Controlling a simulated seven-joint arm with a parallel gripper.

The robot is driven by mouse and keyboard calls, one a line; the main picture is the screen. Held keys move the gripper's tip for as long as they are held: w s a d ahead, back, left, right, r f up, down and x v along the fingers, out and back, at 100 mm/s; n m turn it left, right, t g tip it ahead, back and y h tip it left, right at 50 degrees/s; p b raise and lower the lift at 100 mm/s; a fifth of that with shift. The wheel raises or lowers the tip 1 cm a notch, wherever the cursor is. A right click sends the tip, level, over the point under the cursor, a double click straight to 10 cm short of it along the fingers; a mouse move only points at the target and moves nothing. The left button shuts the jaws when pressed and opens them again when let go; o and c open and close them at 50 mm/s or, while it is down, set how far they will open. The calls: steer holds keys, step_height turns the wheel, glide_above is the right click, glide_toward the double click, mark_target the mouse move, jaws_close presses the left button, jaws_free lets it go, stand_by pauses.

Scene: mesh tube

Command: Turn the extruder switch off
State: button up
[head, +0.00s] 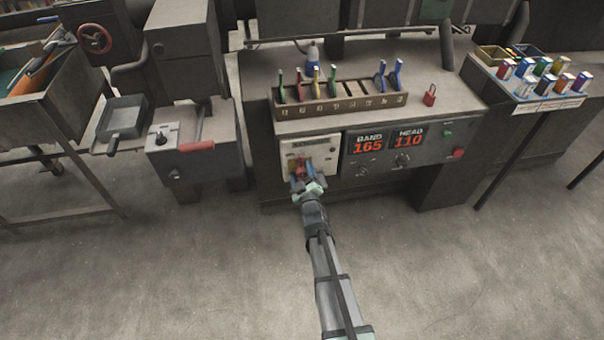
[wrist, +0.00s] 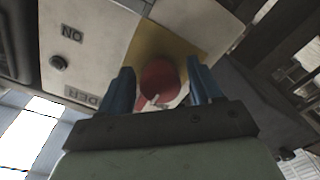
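The extruder switch is a red rotary knob (wrist: 158,82) on a yellow plate (wrist: 150,46), set in a pale panel. In the head view the red knob (head: 301,168) shows small on the pale panel (head: 297,147) at the machine's front. My gripper (wrist: 162,78) has its two blue fingers apart, one on each side of the knob. I cannot tell whether either finger touches it. In the head view my gripper (head: 301,182) is right at the panel and covers part of the knob. The knob's exact turn position is hard to read.
To the panel's right are displays (head: 388,145) reading 165 and 110, with green and red buttons. A grey box with a red handle (head: 197,146) is to the left.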

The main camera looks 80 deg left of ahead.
steer(key=shift+d, duration=0.1)
steer(key=d, duration=1.3)
steer(key=shift+d, duration=0.3)
